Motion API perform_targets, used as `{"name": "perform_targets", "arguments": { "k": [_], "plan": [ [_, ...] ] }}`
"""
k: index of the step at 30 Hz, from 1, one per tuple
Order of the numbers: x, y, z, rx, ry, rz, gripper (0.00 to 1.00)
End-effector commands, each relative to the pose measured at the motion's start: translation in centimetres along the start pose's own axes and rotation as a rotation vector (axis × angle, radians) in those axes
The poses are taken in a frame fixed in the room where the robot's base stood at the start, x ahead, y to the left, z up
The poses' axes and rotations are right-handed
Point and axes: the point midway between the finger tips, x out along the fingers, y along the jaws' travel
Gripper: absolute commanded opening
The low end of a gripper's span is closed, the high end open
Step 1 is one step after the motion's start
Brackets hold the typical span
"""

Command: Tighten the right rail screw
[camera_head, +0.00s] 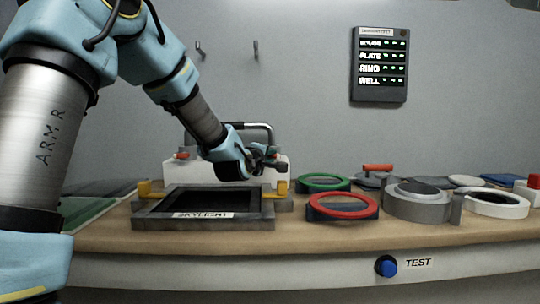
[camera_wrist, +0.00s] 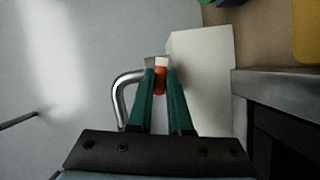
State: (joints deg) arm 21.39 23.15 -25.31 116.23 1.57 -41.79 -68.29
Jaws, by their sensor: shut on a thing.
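The chrome rail (camera_head: 258,125) stands on a white block (camera_head: 180,172) behind the skylight frame. The right rail screw, with an orange-red head (camera_wrist: 160,82), is between my gripper's green fingers (camera_wrist: 160,70) in the wrist view. The fingers are shut on it, beside the bent end of the rail (camera_wrist: 121,95). In the head view my gripper (camera_head: 271,158) is at the rail's right end and partly hides the screw. The left rail screw (camera_head: 183,155), also orange-red, is at the rail's left end. How deep the right screw sits cannot be told.
The grey skylight frame (camera_head: 150,222) with yellow latches stands in front of the block. A red ring (camera_head: 342,213), a green ring (camera_head: 310,184) and a grey round fitting (camera_head: 420,210) are to the right. A status panel (camera_head: 380,64) hangs on the wall.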

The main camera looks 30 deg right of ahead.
Motion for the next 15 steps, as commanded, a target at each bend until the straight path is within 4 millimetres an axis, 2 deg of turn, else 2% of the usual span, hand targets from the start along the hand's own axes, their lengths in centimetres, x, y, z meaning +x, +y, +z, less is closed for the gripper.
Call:
{"name": "perform_targets", "arguments": {
  "k": [15],
  "plan": [
    [0.0, 0.85, 0.26, 0.452, -0.004, -0.188, 0.0]
  ]
}}
